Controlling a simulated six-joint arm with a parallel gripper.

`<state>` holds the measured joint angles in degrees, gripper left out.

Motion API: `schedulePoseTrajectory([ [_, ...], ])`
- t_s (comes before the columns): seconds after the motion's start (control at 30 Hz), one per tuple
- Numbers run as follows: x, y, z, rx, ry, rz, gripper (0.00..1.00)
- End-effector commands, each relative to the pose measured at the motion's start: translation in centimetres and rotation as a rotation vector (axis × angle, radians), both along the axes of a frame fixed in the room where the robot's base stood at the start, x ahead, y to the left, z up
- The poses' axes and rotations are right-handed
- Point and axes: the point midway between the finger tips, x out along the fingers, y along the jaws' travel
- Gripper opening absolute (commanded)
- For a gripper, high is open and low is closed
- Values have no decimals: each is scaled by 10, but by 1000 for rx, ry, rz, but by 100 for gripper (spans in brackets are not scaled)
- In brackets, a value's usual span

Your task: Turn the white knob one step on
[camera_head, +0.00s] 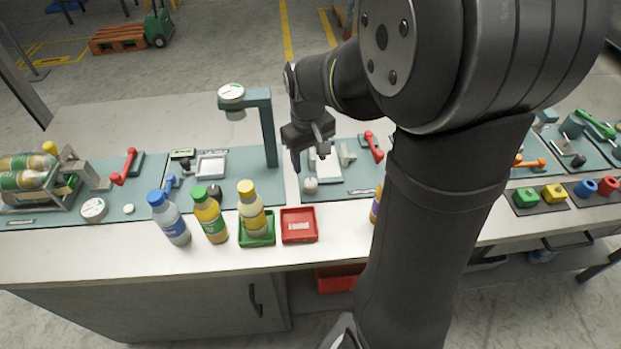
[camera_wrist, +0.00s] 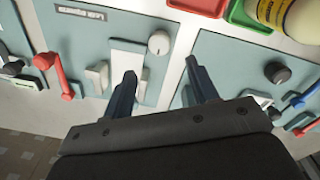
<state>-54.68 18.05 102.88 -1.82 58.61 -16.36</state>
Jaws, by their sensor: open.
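The white knob (camera_head: 311,186) sits near the front left corner of a teal panel at the middle of the bench. My gripper (camera_head: 309,157) is open and empty above this panel, slightly behind the knob. In the wrist view the two fingers of my gripper (camera_wrist: 160,70) are wide apart, and the knob lies beyond the tips, between their lines. No finger appears to touch it.
A red tray (camera_head: 299,226) and a green tray (camera_head: 258,238) with a yellow-capped bottle (camera_head: 251,206) stand in front. A red lever (camera_head: 373,147) is right of the knob; a teal post (camera_head: 268,135) is left. A black knob (camera_wrist: 277,72) sits on the neighbouring panel.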

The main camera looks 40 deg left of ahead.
Motion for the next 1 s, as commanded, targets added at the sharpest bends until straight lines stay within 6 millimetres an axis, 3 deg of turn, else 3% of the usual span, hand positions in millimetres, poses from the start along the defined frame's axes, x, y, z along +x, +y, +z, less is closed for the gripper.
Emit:
schedulePoseTrajectory([
  [0.2,1,-1,-47,-4,3,-1,54],
  [0.4,2,-1,-74,-2,2,-1,54],
  [0.83,3,-1,-83,0,0,-1,54],
  [1.0,3,-1,-83,0,0,-1,22],
])
